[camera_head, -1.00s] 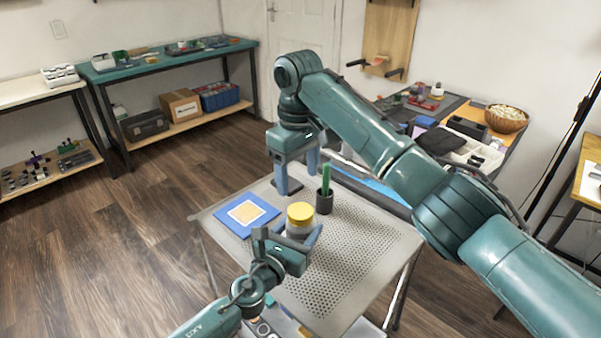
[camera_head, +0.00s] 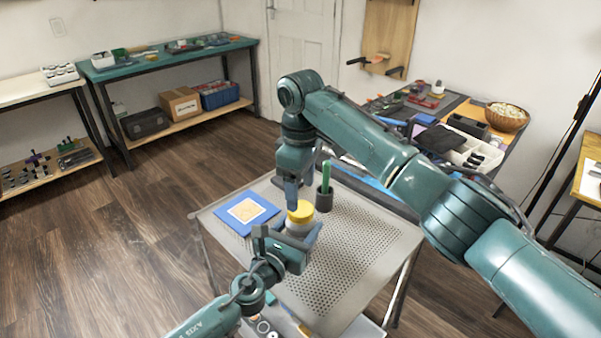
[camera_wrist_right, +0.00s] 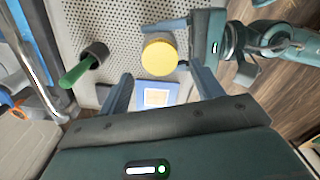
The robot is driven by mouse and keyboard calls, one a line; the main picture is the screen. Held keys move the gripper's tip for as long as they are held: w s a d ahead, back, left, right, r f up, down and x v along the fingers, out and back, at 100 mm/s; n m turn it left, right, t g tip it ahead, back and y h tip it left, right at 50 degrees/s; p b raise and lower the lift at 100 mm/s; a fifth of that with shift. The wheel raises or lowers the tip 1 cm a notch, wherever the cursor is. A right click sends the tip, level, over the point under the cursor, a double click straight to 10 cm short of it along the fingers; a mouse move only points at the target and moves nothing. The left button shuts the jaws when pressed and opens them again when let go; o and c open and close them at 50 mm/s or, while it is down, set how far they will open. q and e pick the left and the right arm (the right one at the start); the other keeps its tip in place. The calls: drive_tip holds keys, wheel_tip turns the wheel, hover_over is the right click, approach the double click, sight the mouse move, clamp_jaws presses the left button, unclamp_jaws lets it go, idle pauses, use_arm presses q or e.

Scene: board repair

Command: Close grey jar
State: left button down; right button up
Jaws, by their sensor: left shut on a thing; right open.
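The jar (camera_head: 298,229) is a pale grey container with a yellow lid (camera_head: 300,210) on top, standing on the perforated table. In the right wrist view its yellow lid (camera_wrist_right: 159,57) is seen from above; whether it is fully seated I cannot tell. My left gripper (camera_head: 302,240) is shut around the jar body from the near side. My right gripper (camera_head: 292,195) is open and empty, just behind and above the lid. In the right wrist view the fingers of the right gripper (camera_wrist_right: 160,90) are spread, with the lid beyond the gap between them.
A blue board with a pale square (camera_head: 246,212) lies left of the jar. A dark cup (camera_head: 324,201) holding a green-handled tool (camera_head: 326,176) stands close at the right. The perforated table (camera_head: 360,245) is bare to the right and front.

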sight(301, 208)
drive_tip(key=shift+f, duration=2.35)
drive_tip(key=shift+c, duration=0.6)
drive_tip(key=c, duration=0.9)
drive_tip(key=o, duration=1.2)
drive_tip(key=shift+c, duration=0.2)
wheel_tip(301, 208, up, 12)
